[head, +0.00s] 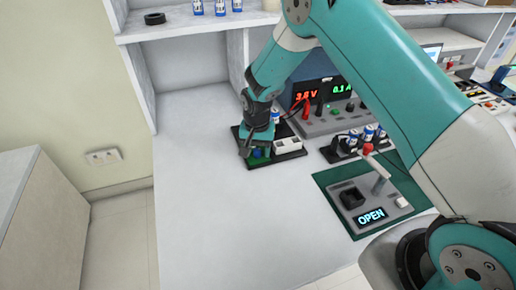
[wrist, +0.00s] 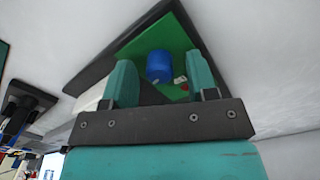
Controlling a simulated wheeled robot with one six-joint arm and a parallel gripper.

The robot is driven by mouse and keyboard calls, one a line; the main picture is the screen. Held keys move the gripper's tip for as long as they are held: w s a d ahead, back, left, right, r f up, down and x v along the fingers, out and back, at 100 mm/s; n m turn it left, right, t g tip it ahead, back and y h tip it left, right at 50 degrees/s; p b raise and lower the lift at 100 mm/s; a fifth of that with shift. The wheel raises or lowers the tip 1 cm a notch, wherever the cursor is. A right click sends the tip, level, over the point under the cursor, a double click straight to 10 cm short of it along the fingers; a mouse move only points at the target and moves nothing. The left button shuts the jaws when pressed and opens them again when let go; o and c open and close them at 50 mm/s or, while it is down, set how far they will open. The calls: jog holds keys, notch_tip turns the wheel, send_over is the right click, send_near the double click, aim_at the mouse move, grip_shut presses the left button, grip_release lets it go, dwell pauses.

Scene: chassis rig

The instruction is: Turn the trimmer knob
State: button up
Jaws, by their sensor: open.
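The trimmer knob looks to be the blue cylinder (wrist: 159,66) on a green board (wrist: 178,38) in the wrist view. My gripper (wrist: 158,82) is open, its two teal fingers on either side of the blue knob, with a gap on each side. Whether the fingertips reach down level with the knob I cannot tell. A small red part and a pale part sit on the board near the knob.
A white block (head: 287,144) sits on the dark base right of my gripper. A power supply (head: 330,115) with red and green readouts stands behind. A grey device with an OPEN display (head: 371,216) lies on a green mat at front right. The white bench is clear at left and front.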

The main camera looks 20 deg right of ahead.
aim_at(257, 150)
jog(key=c, duration=0.9)
jog(key=shift+n, duration=1.3)
jog(key=shift+c, duration=0.2)
jog(key=o, duration=0.9)
jog(key=shift+o, duration=0.2)
jog(key=shift+r, duration=0.1)
notch_tip(257, 150, up, 17)
jog(key=b, duration=0.1)
jog(key=shift+r, duration=0.15)
